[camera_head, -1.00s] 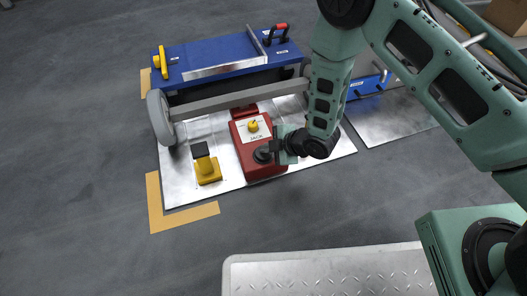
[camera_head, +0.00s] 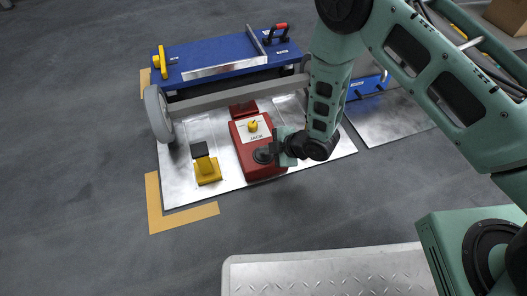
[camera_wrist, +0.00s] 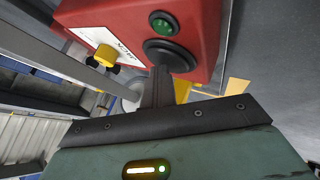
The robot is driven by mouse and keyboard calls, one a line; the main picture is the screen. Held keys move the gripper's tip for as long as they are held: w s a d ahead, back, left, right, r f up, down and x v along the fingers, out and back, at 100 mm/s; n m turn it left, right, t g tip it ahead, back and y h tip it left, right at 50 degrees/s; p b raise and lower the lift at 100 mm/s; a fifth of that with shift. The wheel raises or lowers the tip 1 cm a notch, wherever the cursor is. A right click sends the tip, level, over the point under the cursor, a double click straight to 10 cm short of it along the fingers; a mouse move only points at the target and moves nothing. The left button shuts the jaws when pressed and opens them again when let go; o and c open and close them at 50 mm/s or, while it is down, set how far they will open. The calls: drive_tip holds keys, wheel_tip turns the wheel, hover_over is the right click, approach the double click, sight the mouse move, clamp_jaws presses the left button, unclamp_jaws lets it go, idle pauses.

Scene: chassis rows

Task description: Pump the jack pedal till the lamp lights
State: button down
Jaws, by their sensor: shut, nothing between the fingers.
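The red jack box (camera_head: 254,148), labelled JACK, stands on a pale metal plate, with a yellow knob (camera_head: 253,126) on its top. A round black pad (camera_head: 263,156) sits at its near end; it also shows in the wrist view (camera_wrist: 176,55). Beside the pad in the wrist view is a round green lamp (camera_wrist: 163,24); I cannot tell whether it glows. My gripper (camera_wrist: 160,75) is shut and empty, its fingertips at the black pad; whether they touch is unclear. A yellow pedal-like block with a black top (camera_head: 204,167) stands left of the box, apart from my gripper.
A blue chassis unit (camera_head: 220,62) with a grey bar (camera_head: 225,101) and wheel (camera_head: 159,115) stands behind the jack. The metal plate (camera_head: 185,195) has a yellow floor corner mark (camera_head: 160,218) at its front left.

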drive_tip(key=shift+f, duration=0.3)
drive_tip(key=shift+r, duration=0.1)
drive_tip(key=shift+r+p, duration=1.15)
drive_tip(key=shift+r, duration=0.25)
wheel_tip(320, 180, up, 5)
drive_tip(key=p, duration=0.4)
idle(3.0)
